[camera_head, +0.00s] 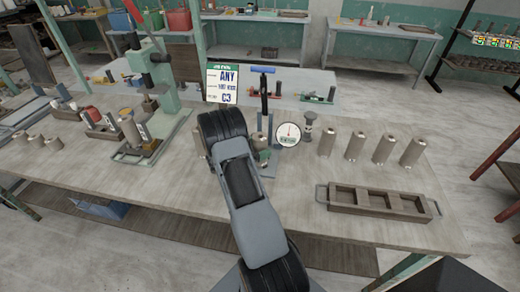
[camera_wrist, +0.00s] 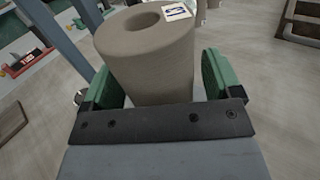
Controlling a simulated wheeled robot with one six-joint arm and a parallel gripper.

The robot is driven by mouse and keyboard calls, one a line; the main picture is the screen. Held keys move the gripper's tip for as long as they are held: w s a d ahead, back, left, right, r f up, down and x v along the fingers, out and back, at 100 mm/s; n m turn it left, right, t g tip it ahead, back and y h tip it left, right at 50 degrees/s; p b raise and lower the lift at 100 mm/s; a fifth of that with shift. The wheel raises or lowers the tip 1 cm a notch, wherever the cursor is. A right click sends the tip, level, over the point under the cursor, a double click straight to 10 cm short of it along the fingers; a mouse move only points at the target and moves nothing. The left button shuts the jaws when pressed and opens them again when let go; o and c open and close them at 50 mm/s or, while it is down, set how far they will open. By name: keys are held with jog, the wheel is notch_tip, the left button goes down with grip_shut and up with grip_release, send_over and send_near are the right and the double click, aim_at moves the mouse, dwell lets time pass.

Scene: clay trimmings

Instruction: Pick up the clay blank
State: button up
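A beige-grey clay blank (camera_wrist: 150,62), a cylinder with a hole in its top and a small printed tag on its top edge, stands between the green fingers of my gripper (camera_wrist: 168,85) in the wrist view. A narrow gap shows beside the fingers, so the gripper looks open around it; its lower end is hidden by the gripper body. In the head view this blank (camera_head: 259,142) shows just beyond my arm, by a stand with a blue handle (camera_head: 263,70). My gripper (camera_head: 263,156) is mostly hidden there by the arm.
Several similar blanks (camera_head: 356,142) stand in a row to the right, behind a brown compartment tray (camera_head: 378,213). A green press (camera_head: 153,85) is at left.

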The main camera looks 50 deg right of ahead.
jog(key=shift+r, duration=0.1)
jog(key=c, duration=1.3)
